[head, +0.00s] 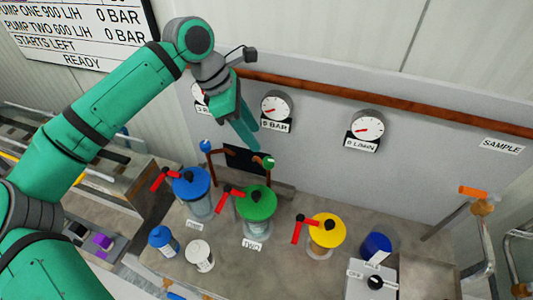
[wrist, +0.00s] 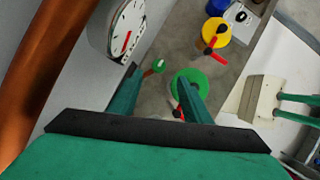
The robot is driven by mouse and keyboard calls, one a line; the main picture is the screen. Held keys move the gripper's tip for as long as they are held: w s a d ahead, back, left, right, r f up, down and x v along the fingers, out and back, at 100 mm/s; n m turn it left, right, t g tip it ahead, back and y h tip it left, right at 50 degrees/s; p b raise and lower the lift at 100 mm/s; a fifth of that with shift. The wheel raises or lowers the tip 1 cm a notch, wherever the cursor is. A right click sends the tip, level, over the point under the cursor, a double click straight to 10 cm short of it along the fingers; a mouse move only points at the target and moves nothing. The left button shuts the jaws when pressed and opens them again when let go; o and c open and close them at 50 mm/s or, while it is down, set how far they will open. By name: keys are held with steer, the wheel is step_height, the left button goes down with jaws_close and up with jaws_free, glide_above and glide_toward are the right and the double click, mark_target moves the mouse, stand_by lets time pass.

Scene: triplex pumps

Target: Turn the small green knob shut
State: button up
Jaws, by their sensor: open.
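The small green knob (head: 268,162) sits on a thin copper pipe behind the green-capped pump in the head view. It has a pale mark on it. In the wrist view the small green knob (wrist: 158,66) shows beyond my fingertips, between their lines. My gripper (head: 245,137) is open and empty, pointing down, above and a little left of the knob in the head view. In the wrist view my gripper (wrist: 160,97) has its two green fingers spread apart, not touching the knob.
A small blue knob (head: 205,146) tops the same pipework to the left. Pumps with blue (head: 190,184), green (head: 257,203) and yellow (head: 326,230) caps and red handles stand in front. Gauges (head: 366,127) and a brown rail (head: 400,100) line the wall behind.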

mark_target(268, 160)
steer(key=x, duration=1)
steer(key=shift+a+f, duration=0.15)
steer(key=shift+f, duration=0.25)
steer(key=c, duration=1)
